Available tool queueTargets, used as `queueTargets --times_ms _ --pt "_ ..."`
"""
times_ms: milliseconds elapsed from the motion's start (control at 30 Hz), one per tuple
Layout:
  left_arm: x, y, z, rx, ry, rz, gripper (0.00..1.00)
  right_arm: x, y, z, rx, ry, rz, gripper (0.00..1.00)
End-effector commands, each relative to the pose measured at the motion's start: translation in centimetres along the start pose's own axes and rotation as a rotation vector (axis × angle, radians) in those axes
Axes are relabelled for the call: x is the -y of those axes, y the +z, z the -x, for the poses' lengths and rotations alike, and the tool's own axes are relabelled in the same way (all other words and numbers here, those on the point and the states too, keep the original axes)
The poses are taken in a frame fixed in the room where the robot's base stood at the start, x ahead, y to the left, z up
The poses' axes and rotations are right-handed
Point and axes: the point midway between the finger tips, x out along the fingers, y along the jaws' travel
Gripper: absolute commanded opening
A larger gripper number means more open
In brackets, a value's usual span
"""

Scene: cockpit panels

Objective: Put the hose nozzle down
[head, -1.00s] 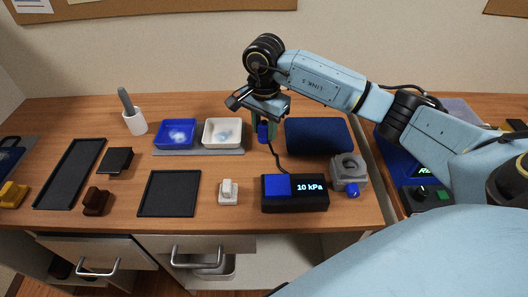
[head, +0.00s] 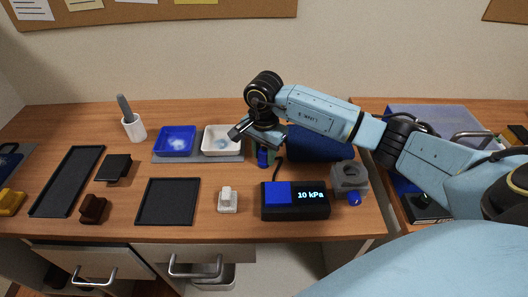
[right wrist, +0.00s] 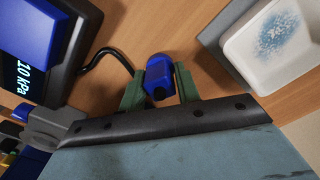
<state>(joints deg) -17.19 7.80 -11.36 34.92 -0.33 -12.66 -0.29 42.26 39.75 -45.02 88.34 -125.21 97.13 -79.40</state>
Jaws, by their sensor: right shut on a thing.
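The hose nozzle is a small blue piece (head: 263,158) on a black hose (head: 278,168) that runs toward a black box with a blue top patch and a "10 kPa" display (head: 312,208). My right gripper (head: 265,146) is shut on the nozzle, behind the box and close above the desk. In the right wrist view the nozzle (right wrist: 159,72) sits between the green fingers (right wrist: 159,88), with bare wood around it. I cannot tell whether it touches the desk. My left gripper is not in view.
A white dish (head: 222,139) and a blue dish (head: 176,139) stand left of the gripper. A dark blue pad (head: 320,145) lies to its right. A grey block with a round opening (head: 350,177) stands beside the box. Bare desk (head: 235,174) shows in front of the dishes.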

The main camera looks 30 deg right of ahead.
Motion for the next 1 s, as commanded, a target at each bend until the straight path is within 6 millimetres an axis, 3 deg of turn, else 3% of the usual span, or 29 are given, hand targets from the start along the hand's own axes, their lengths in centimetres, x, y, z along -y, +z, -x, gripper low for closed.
queueTargets --times_ms 200,233,367,767,867,1000 --pt "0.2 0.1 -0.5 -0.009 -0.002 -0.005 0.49 0.0 -0.1 -0.7 -0.001 0.000 -0.001 0.05" --pt "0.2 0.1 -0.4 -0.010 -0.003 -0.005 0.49 0.0 0.0 -0.7 -0.001 0.000 -0.001 0.36" --pt "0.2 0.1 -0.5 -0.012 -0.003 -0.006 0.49 0.0 0.0 -0.7 -0.001 0.000 -0.001 0.53" --pt "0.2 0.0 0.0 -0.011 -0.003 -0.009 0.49 0.0 0.0 -0.2 0.000 0.000 0.000 0.54" --pt "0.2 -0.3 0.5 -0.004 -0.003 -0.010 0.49 0.1 -0.1 1.0 -0.002 -0.002 0.000 0.54" --pt "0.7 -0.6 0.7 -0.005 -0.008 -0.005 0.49 0.1 -0.1 4.2 -0.004 -0.005 0.001 0.54"
